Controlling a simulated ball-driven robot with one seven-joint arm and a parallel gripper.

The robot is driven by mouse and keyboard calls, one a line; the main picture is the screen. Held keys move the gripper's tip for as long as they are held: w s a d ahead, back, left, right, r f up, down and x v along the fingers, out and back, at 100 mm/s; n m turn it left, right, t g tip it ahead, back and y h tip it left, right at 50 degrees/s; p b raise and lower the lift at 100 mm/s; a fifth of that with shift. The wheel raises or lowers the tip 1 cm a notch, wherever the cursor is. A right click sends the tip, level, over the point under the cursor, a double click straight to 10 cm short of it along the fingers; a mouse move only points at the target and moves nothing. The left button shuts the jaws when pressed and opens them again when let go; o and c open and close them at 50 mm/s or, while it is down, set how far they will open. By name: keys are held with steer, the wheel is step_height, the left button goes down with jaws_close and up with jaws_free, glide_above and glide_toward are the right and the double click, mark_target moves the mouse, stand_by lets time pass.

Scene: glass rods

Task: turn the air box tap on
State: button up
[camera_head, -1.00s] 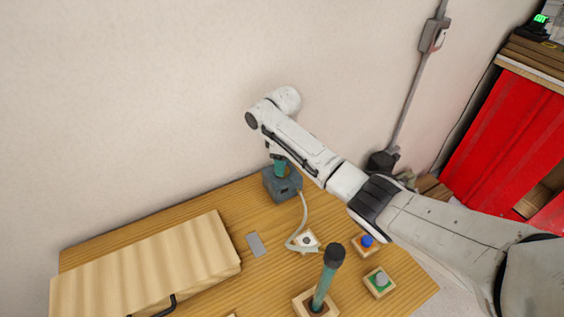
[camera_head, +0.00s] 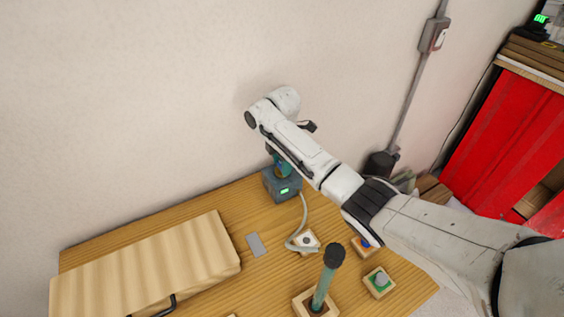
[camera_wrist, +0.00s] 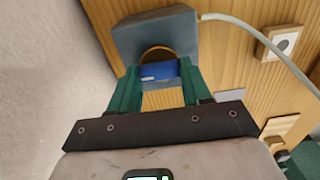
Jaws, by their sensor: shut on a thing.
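The air box (camera_head: 285,193), a blue-grey block, stands near the table's back edge by the wall. A small green display is lit on its front. It also shows at the top of the wrist view (camera_wrist: 130,38). The tap's blue handle (camera_wrist: 158,73) sits in front of a brass-coloured ring on the box. My gripper (camera_wrist: 158,80) points down at the box, its teal fingers on either side of the handle and shut on it. In the head view my gripper (camera_head: 281,167) is largely hidden behind my arm.
A pale hose (camera_head: 304,212) runs from the box to a small wooden block (camera_head: 307,249). A teal post with a black knob (camera_head: 334,257) stands at the front. Blocks with a blue button (camera_head: 365,243) and a grey button (camera_head: 381,280) lie right. A wooden case (camera_head: 150,262) fills the left.

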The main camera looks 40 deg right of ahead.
stand_by(0.4)
steer(key=o, duration=1.1)
steer(key=shift+c, duration=0.2)
step_height(320, 180, up, 11)
steer(key=shift+f, duration=0.15)
